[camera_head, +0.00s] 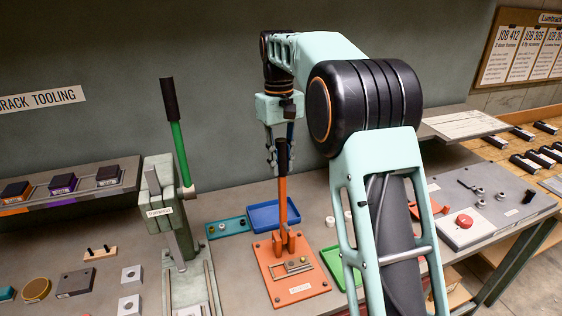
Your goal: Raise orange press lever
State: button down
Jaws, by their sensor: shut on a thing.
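The orange press has a flat orange base (300,291) on the bench. Its orange lever (283,200) stands nearly upright from the pivot block, topped by a black grip (282,154). My gripper (280,162) comes down from above at the grip and is shut on the lever. The lever's grip partly covers my fingers, so the exact contact is hard to see.
A green-levered press (180,145) stands to the left. A blue tray (276,216) lies behind the orange press and a green tray (335,266) to its right. A panel with a red button (464,221) is farther right. Small blocks lie at the left.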

jog(key=shift+f, duration=0.1)
jog(key=c, duration=1.7)
grip_release()
jog(key=shift+c, duration=0.2)
jog(key=r, duration=0.7)
jog(key=w+r, duration=0.1)
jog(key=r, duration=0.3)
jog(key=shift+a, duration=0.15)
jog(key=shift+s+r, duration=0.1)
jog(key=shift+r, duration=0.4)
